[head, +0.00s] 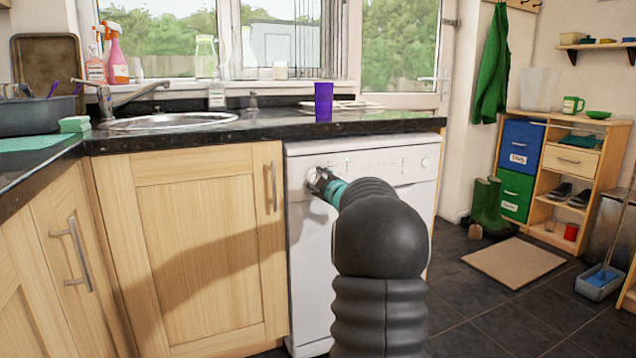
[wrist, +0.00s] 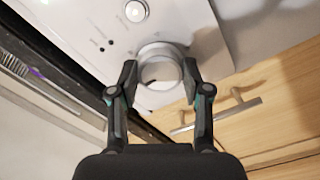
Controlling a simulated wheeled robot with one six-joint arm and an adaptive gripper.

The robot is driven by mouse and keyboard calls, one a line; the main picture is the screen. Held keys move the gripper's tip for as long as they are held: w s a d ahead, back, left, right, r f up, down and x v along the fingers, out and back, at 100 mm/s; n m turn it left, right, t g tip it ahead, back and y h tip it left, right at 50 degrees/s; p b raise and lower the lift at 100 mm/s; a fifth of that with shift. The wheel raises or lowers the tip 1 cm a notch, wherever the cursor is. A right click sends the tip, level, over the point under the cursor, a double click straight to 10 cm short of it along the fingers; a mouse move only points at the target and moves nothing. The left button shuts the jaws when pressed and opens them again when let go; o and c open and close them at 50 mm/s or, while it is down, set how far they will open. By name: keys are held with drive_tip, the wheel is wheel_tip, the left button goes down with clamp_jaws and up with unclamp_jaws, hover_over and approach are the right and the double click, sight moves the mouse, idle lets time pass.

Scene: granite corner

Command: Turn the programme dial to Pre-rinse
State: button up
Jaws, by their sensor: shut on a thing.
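The programme dial (wrist: 161,70) is a round white knob on the white panel of the dishwasher (head: 345,210). In the wrist view it sits between the two fingers of my gripper (wrist: 160,84). The fingers are shut on the dial's rim, one on each side. In the head view my gripper (head: 318,181) reaches the upper left of the dishwasher's front, and it hides most of the dial. The dial's pointer and the Pre-rinse label are too small to read. A round button (wrist: 135,11) shows near the dial in the wrist view.
A dark worktop (head: 270,128) lies just above the dishwasher, with a purple cup (head: 323,101) standing on it. A wooden cupboard door (head: 205,240) with a metal handle (wrist: 216,115) is left of the dishwasher.

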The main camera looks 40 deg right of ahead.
drive_tip(key=o, duration=1.2)
drive_tip(key=shift+c, duration=0.2)
drive_tip(key=v, duration=1.2)
